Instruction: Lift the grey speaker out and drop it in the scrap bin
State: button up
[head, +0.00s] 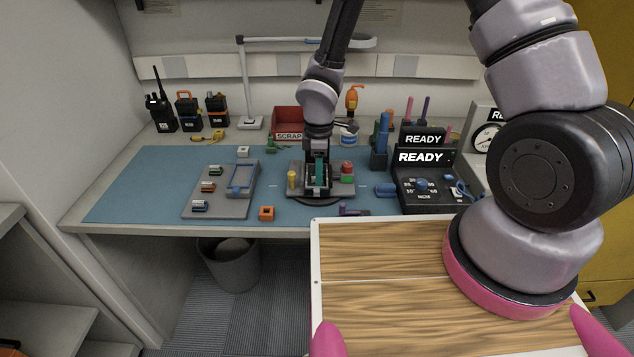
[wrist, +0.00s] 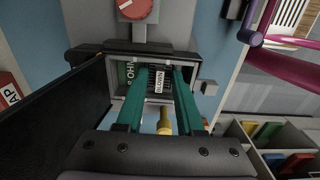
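The grey speaker (wrist: 160,88) shows in the wrist view as a dark grilled part with a white label, inside an open radio housing (wrist: 122,52). My gripper's two teal fingers (wrist: 160,76) point down into the housing, one on each side of the speaker. They are apart, with little or no gap to it; I cannot tell whether they press on it. In the head view my gripper (head: 318,172) stands over the work fixture (head: 300,190) and hides the speaker. The red scrap bin (head: 287,115) stands behind and left of my gripper; its edge shows at left in the wrist view (wrist: 8,85).
A grey parts tray (head: 215,205) lies left on the blue mat (head: 140,185). An orange block (head: 266,213) is in front. A tester reading READY (head: 425,180) stands right. Radios (head: 188,112) stand at back left, and a lamp (head: 246,85) behind.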

grip_shut()
jog(key=shift+r, duration=0.1)
notch_tip(320, 180, up, 10)
dwell(0.5)
jog(key=shift+r, duration=1.9)
